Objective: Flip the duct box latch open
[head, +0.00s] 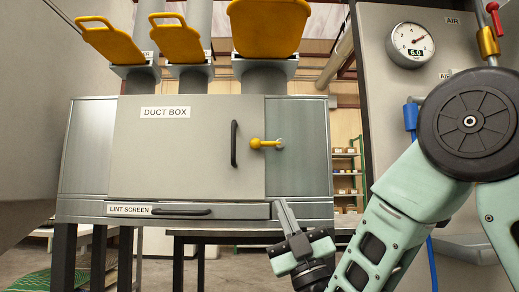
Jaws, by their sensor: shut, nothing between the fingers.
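The grey duct box (175,176) stands ahead in the head view, with a shut front door and a black vertical door handle (234,144). The yellow latch (266,144) sits at the door's right edge. It lies about level, with its knob end on the left over the door and its other end on the metal side panel. My gripper (283,206) is shut and empty, pointing up, below and slightly right of the latch. It is apart from the latch, in front of the box's lower right part.
The lint screen drawer (130,210) with a black handle runs under the door. Yellow gate plates (268,25) top the ducts above. A panel with a gauge (410,45) stands at right, behind my arm. Space before the door looks clear.

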